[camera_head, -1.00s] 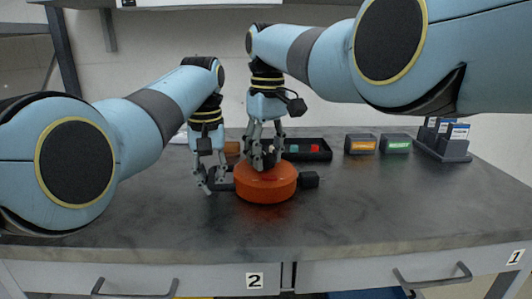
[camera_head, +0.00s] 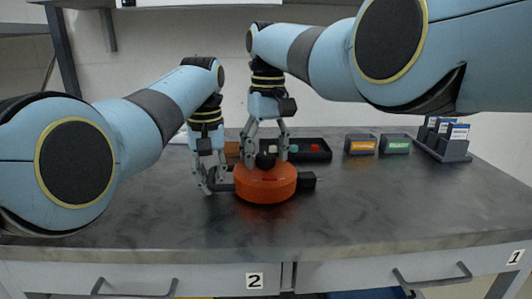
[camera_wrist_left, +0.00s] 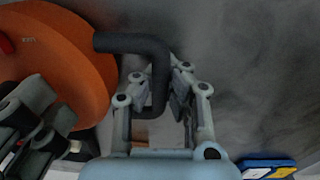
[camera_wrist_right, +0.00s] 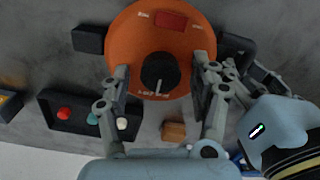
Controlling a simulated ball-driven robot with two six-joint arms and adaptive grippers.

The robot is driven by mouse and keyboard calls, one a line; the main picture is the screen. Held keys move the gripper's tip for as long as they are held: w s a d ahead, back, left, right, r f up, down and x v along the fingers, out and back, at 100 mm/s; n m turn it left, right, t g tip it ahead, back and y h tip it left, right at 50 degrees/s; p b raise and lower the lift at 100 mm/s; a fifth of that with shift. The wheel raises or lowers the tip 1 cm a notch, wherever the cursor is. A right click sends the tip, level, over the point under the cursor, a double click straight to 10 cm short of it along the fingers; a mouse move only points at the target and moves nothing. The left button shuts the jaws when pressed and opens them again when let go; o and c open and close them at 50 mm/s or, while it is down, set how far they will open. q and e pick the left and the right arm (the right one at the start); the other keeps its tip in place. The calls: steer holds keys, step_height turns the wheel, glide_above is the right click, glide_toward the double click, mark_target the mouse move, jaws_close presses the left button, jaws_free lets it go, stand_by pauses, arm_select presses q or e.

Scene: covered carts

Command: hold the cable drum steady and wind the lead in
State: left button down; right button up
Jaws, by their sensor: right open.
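The orange-red cable drum (camera_head: 265,187) lies flat on the grey bench. A black knob (camera_wrist_right: 158,72) with a pale line stands on its top. A dark bent handle (camera_wrist_left: 135,44) sticks out from its side. My left gripper (camera_head: 212,186) is at the drum's left, its fingers drawn in around the handle's end. It also shows in the left wrist view (camera_wrist_left: 160,85). My right gripper (camera_head: 265,150) is open above the drum, one finger on each side of the knob and apart from it. A black block (camera_head: 308,180) sits at the drum's right side. I see no loose lead.
A black tray (camera_head: 308,156) with coloured buttons stands behind the drum. An orange-labelled box (camera_head: 360,145), a green-labelled box (camera_head: 396,145) and a card rack (camera_head: 445,145) stand at the back right. The bench front and right are clear.

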mark_target(268, 154)
step_height(268, 154, up, 12)
steer(key=shift+w+d, duration=0.15)
steer(key=shift+d, duration=0.05)
steer(key=shift+f, duration=0.1)
arm_select(q)
steer(key=c, duration=1.4)
jaws_free()
